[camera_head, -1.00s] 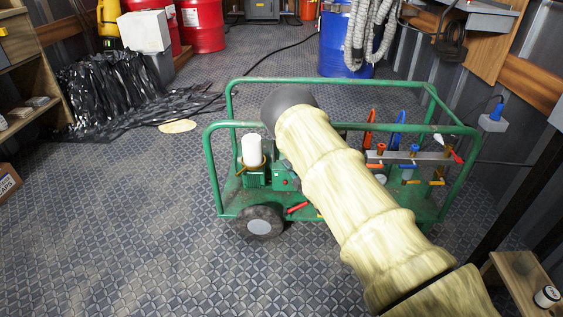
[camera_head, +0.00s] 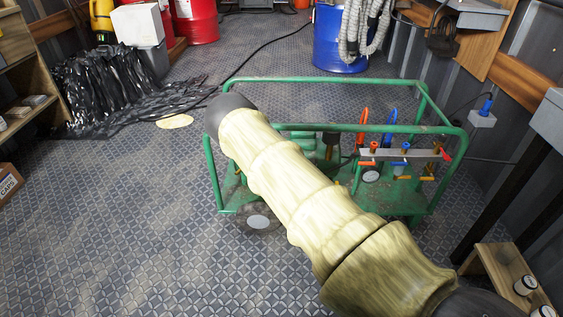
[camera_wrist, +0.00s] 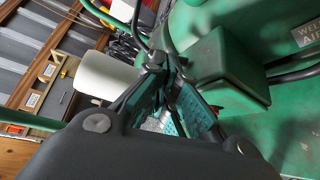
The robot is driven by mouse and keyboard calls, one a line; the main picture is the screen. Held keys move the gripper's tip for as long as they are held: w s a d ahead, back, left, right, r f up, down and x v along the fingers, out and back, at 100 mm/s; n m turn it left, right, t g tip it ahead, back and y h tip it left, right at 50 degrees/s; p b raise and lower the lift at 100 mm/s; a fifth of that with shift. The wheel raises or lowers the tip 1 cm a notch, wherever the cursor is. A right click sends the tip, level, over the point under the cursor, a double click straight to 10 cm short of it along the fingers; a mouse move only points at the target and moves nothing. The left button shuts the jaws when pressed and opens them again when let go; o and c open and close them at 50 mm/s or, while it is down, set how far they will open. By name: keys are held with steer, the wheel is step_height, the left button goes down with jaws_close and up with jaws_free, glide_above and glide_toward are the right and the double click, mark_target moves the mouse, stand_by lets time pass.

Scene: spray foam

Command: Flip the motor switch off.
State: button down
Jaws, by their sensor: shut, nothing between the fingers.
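The green wheeled machine (camera_head: 312,82) stands on the floor in the middle of the head view. My sleeved arm crosses its left part and hides its motor side. In the wrist view, my gripper (camera_wrist: 160,66) is shut and empty, its teal-padded fingers meeting at the tips. A green box (camera_wrist: 232,68) on the machine is just right of the fingertips; whether they touch it I cannot tell. A white cylinder (camera_wrist: 104,75) is left of the fingers. The motor switch itself cannot be made out in either view now.
A row of orange- and blue-handled valves (camera_head: 405,150) is on the machine's right side. The green tube frame surrounds the machine. A blue drum (camera_head: 338,45) stands behind, black sheeting (camera_head: 110,90) lies at left, and floor (camera_head: 130,220) is clear at front left.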

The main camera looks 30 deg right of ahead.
steer(key=s+r+p, duration=0.3)
steer(key=s+p, duration=0.1)
steer(key=s, duration=0.9)
steer(key=shift+a, duration=0.1)
steer(key=s+a+f+m+g+h, duration=0.1)
steer(key=s+a+f+m+g, duration=0.45)
steer(key=s, duration=0.45)
steer(key=s+a+f+m+g+h, duration=0.2)
steer(key=s+a+f+m+g, duration=0.15)
steer(key=s+f+m, duration=0.45)
steer(key=s+a+r+m+g+y, duration=0.15)
steer(key=s+a+m+g, duration=0.25)
steer(key=s+a, duration=0.65)
steer(key=s+a+r+m+g+y, duration=0.1)
steer(key=s+a+m+g+y, duration=0.2)
steer(key=s+a, duration=0.75)
step_height(320, 180, up, 31)
steer(key=s+d+h+p, duration=0.1)
steer(key=d+p, duration=0.2)
steer(key=p, duration=2.8)
steer(key=shift+s+m, duration=0.3)
steer(key=shift+m, duration=0.15)
